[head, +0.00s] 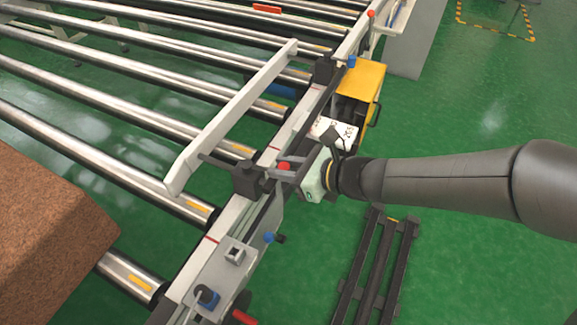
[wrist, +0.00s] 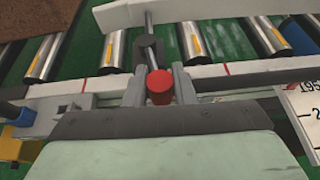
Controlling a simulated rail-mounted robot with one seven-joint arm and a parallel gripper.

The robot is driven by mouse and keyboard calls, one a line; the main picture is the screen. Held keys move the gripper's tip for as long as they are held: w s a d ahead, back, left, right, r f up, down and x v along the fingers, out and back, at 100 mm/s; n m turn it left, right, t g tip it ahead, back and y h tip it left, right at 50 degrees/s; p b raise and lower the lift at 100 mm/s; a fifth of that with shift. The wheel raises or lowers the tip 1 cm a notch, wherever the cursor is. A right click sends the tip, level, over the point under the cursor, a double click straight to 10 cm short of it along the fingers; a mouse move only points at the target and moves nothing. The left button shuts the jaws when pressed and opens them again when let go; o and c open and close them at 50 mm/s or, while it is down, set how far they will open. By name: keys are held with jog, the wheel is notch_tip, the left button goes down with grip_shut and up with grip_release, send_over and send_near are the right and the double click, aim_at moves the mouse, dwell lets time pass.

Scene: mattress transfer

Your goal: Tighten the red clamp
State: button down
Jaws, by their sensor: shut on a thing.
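The red clamp's round knob (wrist: 160,88) sits between the two grey fingers of my gripper (wrist: 161,80) in the wrist view. My gripper is shut on it. In the head view, the red knob (head: 284,167) shows small beside the dark clamp block (head: 247,180) on the side rail, and my gripper (head: 288,164) reaches it from the right. The clamp's rod runs through the block towards a long pale guide bar (head: 230,118) above the rollers. The fingers partly hide the knob in the head view.
Metal rollers (head: 75,98) fill the left. A brown block (head: 50,245) lies on them at lower left. A yellow box (head: 362,82) hangs on the rail behind my gripper. A blue knob (head: 268,238) sticks out nearer. A dark rack (head: 378,260) stands on open green floor.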

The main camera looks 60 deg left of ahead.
jog(key=c, duration=1.2)
grip_release()
jog(key=shift+s, duration=0.1)
jog(key=shift+c, duration=0.2)
jog(key=shift+d, duration=0.1)
jog(key=p+v, duration=0.2)
jog(key=v, duration=1.5)
jog(key=shift+d+r, duration=0.1)
jog(key=shift+d, duration=0.1)
jog(key=w+d+n+t+h+p, duration=0.1)
jog(key=d+n+t+h+p, duration=0.2)
jog(key=d, duration=1.5)
jog(key=d+r+n+t+h+p, duration=0.1)
jog(key=d+n+t+h+p, duration=0.2)
jog(key=d+n+h, duration=0.5)
jog(key=d+n+t, duration=0.1)
jog(key=d, duration=1)
jog(key=shift+w+n+h, duration=0.3)
jog(key=shift+w, duration=0.1)
